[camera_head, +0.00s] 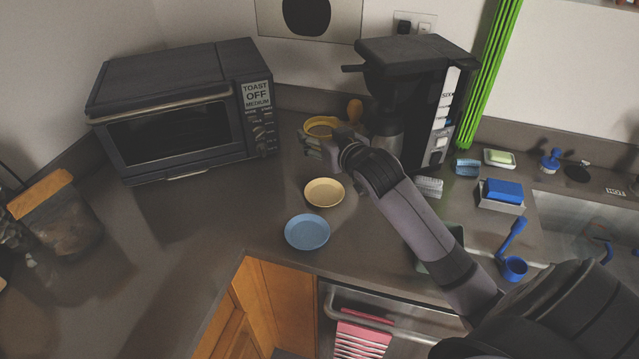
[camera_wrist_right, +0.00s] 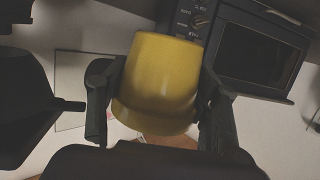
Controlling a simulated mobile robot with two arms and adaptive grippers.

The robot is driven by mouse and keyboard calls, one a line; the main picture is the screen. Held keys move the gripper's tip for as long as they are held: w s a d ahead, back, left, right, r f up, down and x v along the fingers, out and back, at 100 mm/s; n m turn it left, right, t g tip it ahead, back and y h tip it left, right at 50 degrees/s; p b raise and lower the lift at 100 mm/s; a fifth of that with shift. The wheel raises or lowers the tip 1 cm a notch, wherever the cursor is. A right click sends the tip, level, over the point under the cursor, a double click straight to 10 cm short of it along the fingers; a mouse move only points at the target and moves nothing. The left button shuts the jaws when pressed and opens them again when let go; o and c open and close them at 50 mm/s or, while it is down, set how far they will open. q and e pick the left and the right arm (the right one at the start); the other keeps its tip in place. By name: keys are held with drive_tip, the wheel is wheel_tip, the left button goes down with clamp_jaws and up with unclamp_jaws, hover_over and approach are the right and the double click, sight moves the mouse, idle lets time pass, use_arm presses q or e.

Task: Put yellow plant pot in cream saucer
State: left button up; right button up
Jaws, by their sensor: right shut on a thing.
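The yellow plant pot (camera_head: 321,121) is behind the saucers, between the toaster oven and the coffee maker; my gripper and wrist partly hide it. My right gripper (camera_head: 313,146) is shut on the pot. In the right wrist view the pot (camera_wrist_right: 160,82) sits between the two fingers (camera_wrist_right: 160,105), one on each side. The cream saucer (camera_head: 324,192) lies on the counter, nearer the front than the pot, and looks empty. My left gripper is not in view.
A blue saucer (camera_head: 307,232) lies just in front of the cream one. The toaster oven (camera_head: 180,112) stands at left and the coffee maker (camera_head: 421,85) at right. A wooden spoon (camera_head: 355,110) is near the pot. The counter left of the saucers is clear.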

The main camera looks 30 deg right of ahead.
wheel_tip(320, 180, down, 15)
drive_tip(key=shift+w+f+p, duration=0.1)
drive_tip(key=shift+p, duration=0.5)
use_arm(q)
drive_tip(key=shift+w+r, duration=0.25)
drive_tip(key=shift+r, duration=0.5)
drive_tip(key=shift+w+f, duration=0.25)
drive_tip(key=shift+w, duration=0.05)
use_arm(e)
drive_tip(key=shift+f, duration=0.55)
drive_tip(key=o, duration=1.4)
drive_tip(key=shift+c, duration=0.2)
